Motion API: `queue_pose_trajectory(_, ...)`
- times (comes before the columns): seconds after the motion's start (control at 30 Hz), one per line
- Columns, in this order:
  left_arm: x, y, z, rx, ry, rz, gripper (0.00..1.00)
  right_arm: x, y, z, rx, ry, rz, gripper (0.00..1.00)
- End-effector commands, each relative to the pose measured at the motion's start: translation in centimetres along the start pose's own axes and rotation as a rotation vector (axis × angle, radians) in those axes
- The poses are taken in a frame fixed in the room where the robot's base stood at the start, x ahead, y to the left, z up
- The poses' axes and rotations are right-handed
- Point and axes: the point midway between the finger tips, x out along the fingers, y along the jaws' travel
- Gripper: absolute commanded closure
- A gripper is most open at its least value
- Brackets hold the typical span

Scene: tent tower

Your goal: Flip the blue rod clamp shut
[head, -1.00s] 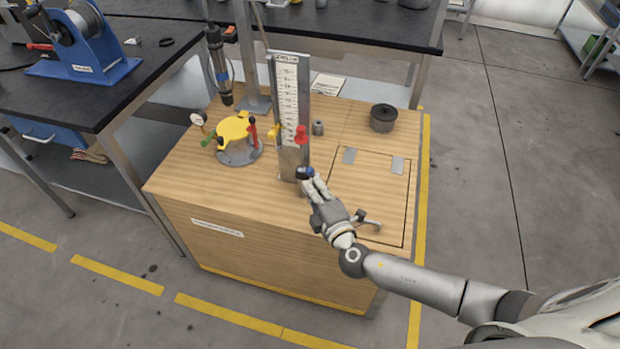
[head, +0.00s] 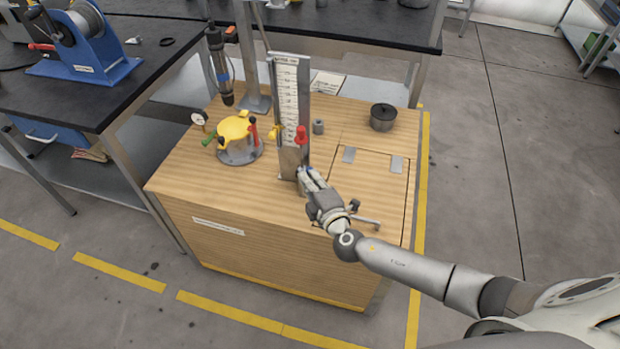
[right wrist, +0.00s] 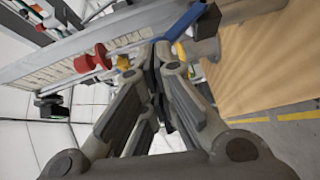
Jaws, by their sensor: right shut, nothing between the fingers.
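The blue rod clamp shows best in the right wrist view as a long blue lever (right wrist: 186,20) slanting up and to the right, just past my fingertips. In the head view my right gripper (head: 303,176) mostly hides it at the foot of the upright scale stand (head: 291,100). The gripper is shut and empty, its fingertips (right wrist: 158,52) together at the lower end of the blue lever. I cannot tell whether they touch it. The stand also carries a red knob (head: 301,135) and a yellow clamp (head: 274,132). My left gripper is not in view.
The wooden cabinet top (head: 200,180) holds a yellow-topped round fixture (head: 236,130) to the left, a small grey cylinder (head: 318,127) and a dark round pot (head: 383,117). Black workbenches (head: 100,90) stand behind and left. The cabinet's front left top is clear.

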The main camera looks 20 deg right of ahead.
Motion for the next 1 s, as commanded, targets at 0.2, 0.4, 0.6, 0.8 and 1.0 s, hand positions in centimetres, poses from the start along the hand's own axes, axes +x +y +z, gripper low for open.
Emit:
queue_pose_trajectory(0.2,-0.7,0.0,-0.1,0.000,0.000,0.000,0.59,0.1,0.3,0.1,0.016,0.000,-0.021,1.00)
queue_pose_trajectory(0.4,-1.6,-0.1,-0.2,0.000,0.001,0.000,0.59,0.2,0.7,0.2,0.037,0.000,-0.047,1.00)
queue_pose_trajectory(0.6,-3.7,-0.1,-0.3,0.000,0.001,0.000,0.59,0.6,1.7,0.5,0.081,-0.001,-0.101,1.00)
queue_pose_trajectory(0.8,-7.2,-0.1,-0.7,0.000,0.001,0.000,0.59,1.2,2.9,1.0,0.153,-0.001,-0.190,1.00)
queue_pose_trajectory(1.0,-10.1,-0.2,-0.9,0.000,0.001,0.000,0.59,2.0,3.4,1.5,0.223,-0.001,-0.279,1.00)
